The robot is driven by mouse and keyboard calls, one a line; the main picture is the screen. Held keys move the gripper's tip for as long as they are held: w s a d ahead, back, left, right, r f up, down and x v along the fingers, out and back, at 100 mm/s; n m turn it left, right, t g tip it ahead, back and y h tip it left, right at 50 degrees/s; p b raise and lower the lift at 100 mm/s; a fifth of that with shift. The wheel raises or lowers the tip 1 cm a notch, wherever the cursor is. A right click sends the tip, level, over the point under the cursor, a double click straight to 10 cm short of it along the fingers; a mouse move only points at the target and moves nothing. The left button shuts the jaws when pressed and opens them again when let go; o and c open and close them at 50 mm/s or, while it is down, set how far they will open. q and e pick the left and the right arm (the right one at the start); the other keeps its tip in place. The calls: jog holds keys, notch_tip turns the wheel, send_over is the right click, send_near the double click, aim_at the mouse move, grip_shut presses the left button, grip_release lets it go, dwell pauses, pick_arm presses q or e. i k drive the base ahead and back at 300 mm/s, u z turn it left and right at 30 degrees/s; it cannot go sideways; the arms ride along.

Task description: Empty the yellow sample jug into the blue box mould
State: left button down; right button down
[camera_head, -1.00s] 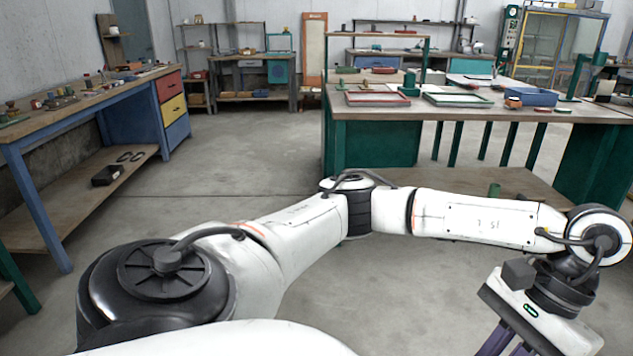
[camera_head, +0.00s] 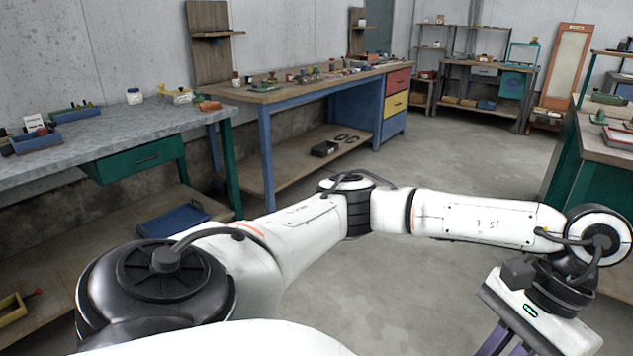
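My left arm reaches across the view from the left, and its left gripper (camera_head: 508,343) hangs at the lower right. The purple fingers are cut off by the bottom edge, so their tips and anything between them are hidden. My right gripper is out of view. A small pale yellow object (camera_head: 178,96) stands on the grey-topped bench at the left; I cannot tell whether it is the yellow sample jug. I cannot make out the blue box mould for certain. A low blue box (camera_head: 32,144) with things in it sits on the same bench.
The grey-topped bench (camera_head: 120,128) and a blue-legged wooden bench (camera_head: 300,88) line the left wall. A blue tray (camera_head: 172,223) lies on the low shelf. A green workbench (camera_head: 565,165) stands at the right edge. Bare floor (camera_head: 450,155) lies between.

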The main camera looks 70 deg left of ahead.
aim_at(26, 144)
jog(key=u, duration=3.55)
jog(key=i, duration=1.05)
